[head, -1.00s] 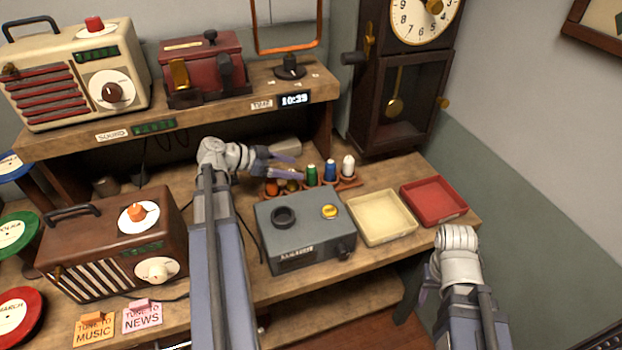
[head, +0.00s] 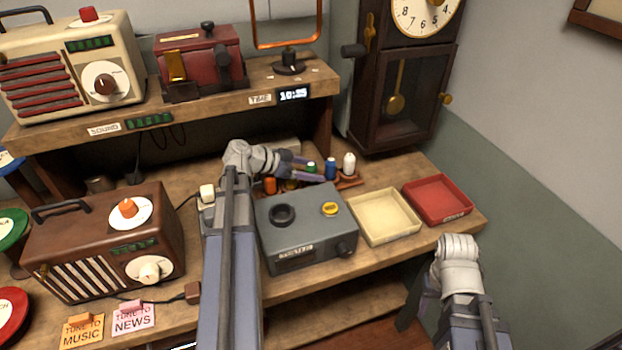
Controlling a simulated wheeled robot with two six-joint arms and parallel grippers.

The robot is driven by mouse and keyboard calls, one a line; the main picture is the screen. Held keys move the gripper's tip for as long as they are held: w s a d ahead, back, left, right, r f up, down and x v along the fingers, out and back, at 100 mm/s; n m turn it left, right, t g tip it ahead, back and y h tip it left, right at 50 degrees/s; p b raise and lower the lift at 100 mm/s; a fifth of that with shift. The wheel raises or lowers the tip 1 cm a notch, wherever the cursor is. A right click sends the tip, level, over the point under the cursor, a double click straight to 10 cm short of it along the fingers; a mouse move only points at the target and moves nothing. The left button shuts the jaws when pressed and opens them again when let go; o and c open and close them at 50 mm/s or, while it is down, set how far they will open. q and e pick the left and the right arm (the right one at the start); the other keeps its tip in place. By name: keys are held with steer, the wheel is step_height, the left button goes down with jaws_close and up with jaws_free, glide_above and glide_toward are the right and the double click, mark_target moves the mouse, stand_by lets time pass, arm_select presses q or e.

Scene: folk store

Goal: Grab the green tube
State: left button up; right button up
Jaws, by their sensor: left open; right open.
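The green tube (head: 311,167) stands in a small rack (head: 348,182) at the back of the bench; its lower part is hidden by my gripper. A blue tube (head: 330,168) and a white tube (head: 348,163) stand to its right, an orange one (head: 270,186) to its left. My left gripper (head: 312,170) is open, its fingers pointing right at the green tube, which appears to be between or just behind them. I cannot tell whether they touch it. My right gripper (head: 426,288) is open, low at the front right, mostly hidden behind its own wrist, far from the tubes.
A grey box (head: 300,235) with a yellow button stands in front of the rack. A cream tray (head: 383,217) and a red tray (head: 437,200) lie to its right. A brown radio (head: 100,245) stands left; the shelf (head: 220,108) overhangs behind.

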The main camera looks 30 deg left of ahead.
arm_select(q)
steer(key=shift+c, duration=0.2)
steer(key=c, duration=1)
steer(key=shift+r, duration=0.1)
steer(key=shift+c, duration=0.2)
step_height(320, 180, up, 10)
steer(key=p, duration=1)
